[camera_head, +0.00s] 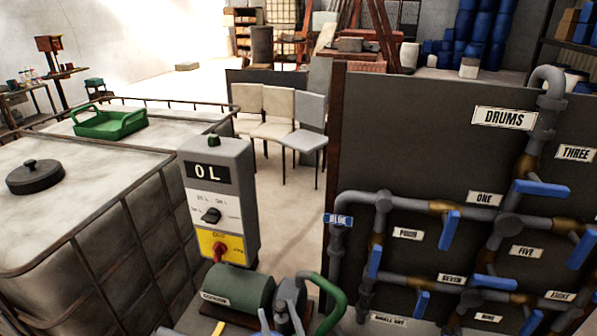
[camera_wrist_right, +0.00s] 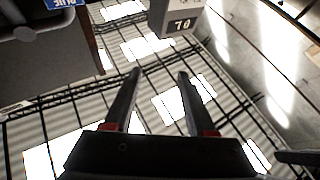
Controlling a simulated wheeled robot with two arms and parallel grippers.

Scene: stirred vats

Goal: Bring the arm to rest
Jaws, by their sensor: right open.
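My right gripper (camera_wrist_right: 160,75) shows in the right wrist view, with its two dark fingers apart and nothing between them. No gripper can be made out in the head view, and my left gripper is in neither view. The grey control box (camera_head: 215,200) with its "0L" display stands at the middle of the head view. It also shows, upside down, at the top of the right wrist view (camera_wrist_right: 180,24), beyond the fingertips and apart from them.
A caged white tank (camera_head: 75,215) fills the left, with a green tray (camera_head: 110,122) and a black lid (camera_head: 35,177) on top. A dark pipe panel (camera_head: 420,135) with blue-handled valves fills the right. A green pump (camera_head: 238,289) sits low in front. Chairs (camera_head: 277,112) stand behind.

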